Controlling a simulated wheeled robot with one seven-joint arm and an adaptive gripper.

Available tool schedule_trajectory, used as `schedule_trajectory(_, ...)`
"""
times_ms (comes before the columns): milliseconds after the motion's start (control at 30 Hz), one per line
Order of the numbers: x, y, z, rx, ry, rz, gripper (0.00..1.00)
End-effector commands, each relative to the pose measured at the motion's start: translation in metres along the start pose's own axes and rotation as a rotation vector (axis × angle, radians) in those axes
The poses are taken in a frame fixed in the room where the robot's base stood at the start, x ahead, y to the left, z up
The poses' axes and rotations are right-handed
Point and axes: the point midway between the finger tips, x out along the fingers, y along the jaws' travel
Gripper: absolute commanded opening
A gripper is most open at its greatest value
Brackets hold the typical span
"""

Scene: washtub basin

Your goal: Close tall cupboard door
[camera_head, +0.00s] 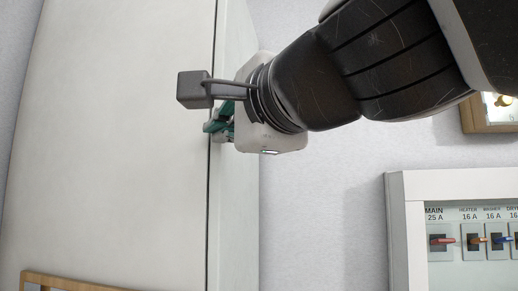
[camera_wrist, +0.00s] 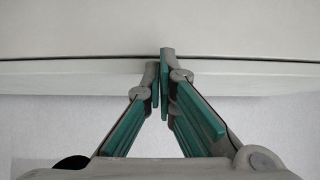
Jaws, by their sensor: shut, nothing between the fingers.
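The tall cupboard door (camera_head: 120,140) is a large white panel filling the left of the head view. A thin dark seam separates it from the cupboard's narrow white side (camera_head: 232,230). The door lies close to the body; I cannot tell whether it is fully shut. In the wrist view, the door (camera_wrist: 80,25) spans the top, with the seam below it. My gripper (camera_head: 214,126) is at the door's right edge, its teal fingers shut and empty. The fingertips (camera_wrist: 160,58) overlap the seam in the wrist view; contact is unclear. No handle shows.
A breaker panel (camera_head: 395,225) with labelled switches is on the wall at lower right. A wood-framed thing (camera_head: 480,118) is at the right edge. A wooden-edged object (camera_head: 60,281) shows at lower left. Bare wall (camera_head: 320,200) lies between cupboard and panel.

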Motion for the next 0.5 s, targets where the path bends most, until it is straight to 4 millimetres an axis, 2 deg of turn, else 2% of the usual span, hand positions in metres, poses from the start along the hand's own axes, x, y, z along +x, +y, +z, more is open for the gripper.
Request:
schedule_trajectory(300, -0.068, -0.002, -0.005, 0.001, 0.011, -0.009, 0.00)
schedule_trajectory(500, -0.098, -0.002, -0.006, 0.003, 0.014, -0.008, 0.00)
